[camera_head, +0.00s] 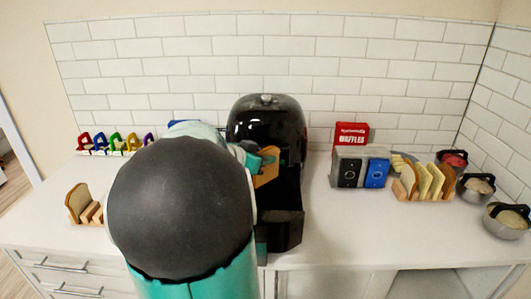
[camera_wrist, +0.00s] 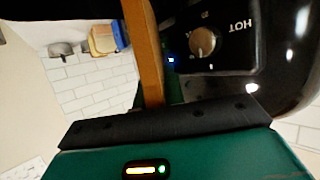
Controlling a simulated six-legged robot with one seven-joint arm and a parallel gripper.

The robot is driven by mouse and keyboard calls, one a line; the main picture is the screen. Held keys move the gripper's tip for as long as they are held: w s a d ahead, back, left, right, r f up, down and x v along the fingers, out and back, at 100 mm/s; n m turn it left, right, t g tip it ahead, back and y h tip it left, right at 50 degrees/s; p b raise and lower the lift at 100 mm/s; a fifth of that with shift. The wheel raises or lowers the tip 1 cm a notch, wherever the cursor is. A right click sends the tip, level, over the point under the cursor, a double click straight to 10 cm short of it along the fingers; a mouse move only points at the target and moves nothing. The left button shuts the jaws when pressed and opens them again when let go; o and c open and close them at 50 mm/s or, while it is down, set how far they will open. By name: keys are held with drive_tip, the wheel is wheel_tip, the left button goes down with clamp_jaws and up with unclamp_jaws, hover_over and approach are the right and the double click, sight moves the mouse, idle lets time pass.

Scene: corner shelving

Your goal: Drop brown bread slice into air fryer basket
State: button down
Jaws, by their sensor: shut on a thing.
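The brown bread slice (camera_head: 266,179) is held upright above the air fryer's pulled-out basket (camera_head: 288,222) in the head view. My gripper (camera_head: 262,158) is shut on the slice. The black air fryer (camera_head: 266,117) stands behind it against the tiled wall. In the wrist view the slice (camera_wrist: 147,50) shows edge-on as a brown strip, beside the air fryer front (camera_wrist: 240,50) with its knob and HOT label. My arm hides the basket's left side, and I cannot see its inside clearly.
A rack with a bread slice (camera_head: 77,200) and colourful holders (camera_head: 115,142) are on the left. On the right are a red waffles box (camera_head: 351,135), a toaster (camera_head: 348,171), a rack of bread slices (camera_head: 425,182) and several bowls (camera_head: 507,220). Counter right of the basket is clear.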

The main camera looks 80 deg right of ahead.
sight(278, 169)
drive_tip(key=shift+a+f, duration=0.1)
drive_tip(key=shift+f, duration=2)
drive_tip(key=c, duration=1.4)
unclamp_jaws()
drive_tip(key=v, duration=1.3)
drive_tip(key=shift+w+a+r, duration=0.15)
drive_tip(key=shift+w+a, duration=0.05)
drive_tip(key=shift+a, duration=0.15)
